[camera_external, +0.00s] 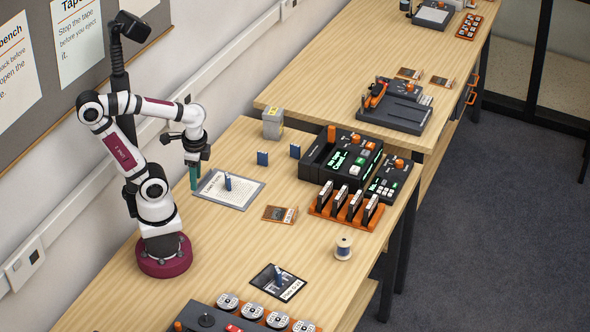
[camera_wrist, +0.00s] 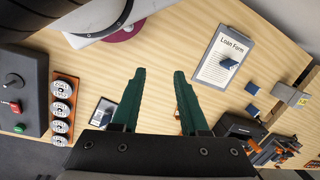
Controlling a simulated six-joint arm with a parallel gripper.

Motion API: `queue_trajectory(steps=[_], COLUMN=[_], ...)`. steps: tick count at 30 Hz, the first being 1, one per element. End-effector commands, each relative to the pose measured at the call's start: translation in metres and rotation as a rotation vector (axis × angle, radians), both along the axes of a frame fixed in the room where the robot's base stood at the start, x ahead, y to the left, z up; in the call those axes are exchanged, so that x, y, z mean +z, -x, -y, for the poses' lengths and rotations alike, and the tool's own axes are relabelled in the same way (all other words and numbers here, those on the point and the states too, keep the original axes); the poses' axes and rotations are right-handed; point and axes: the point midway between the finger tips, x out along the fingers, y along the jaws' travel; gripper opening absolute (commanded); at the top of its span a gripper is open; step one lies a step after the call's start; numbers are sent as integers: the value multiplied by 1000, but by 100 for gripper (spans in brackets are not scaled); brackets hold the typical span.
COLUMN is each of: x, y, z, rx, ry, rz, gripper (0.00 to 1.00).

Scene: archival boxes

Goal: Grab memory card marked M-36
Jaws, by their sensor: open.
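Several small blue upright cards stand on the near table; no M-36 marking is legible on any. One blue card (camera_external: 228,182) stands on the loan form clipboard (camera_external: 240,202). Two more, a left blue card (camera_external: 262,158) and a right blue card (camera_external: 294,151), stand behind it. Another blue card (camera_external: 278,276) is on a dark mat (camera_external: 291,292) near the front. My gripper (camera_external: 194,178) is open and empty, pointing down at the clipboard's left edge. In the wrist view its green fingers (camera_wrist: 158,80) are apart with bare wood between them.
An orange rack (camera_external: 322,212) holds several black-and-white cartridges, beside black consoles (camera_external: 340,160). A thread spool (camera_external: 343,247), a flat orange-brown card (camera_external: 280,214) and a clear box (camera_external: 272,124) are also on the table. Disc-like reels (camera_external: 250,311) line the front. Wood between my base and the mat is clear.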

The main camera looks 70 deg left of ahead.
Motion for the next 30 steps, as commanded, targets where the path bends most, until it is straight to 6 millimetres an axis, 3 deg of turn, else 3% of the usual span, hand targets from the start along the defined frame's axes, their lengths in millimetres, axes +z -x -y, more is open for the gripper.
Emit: queue_trajectory(steps=[2,7,15,17,20,23,24,27,30], x=[0,0,0,-3,-20,-49,-60,-88,-112], y=[0,0,0,-9,-57,-140,-173,-240,-278], z=[0,0,0,2,6,-5,-16,-58,-112], rx=[0,0,1,19,117,280,346,507,658], ry=[0,0,0,12,71,139,156,166,136], rz=[0,0,1,18,125,334,430,678,920], gripper=[48,78,80,80,80,80,80,80,80])
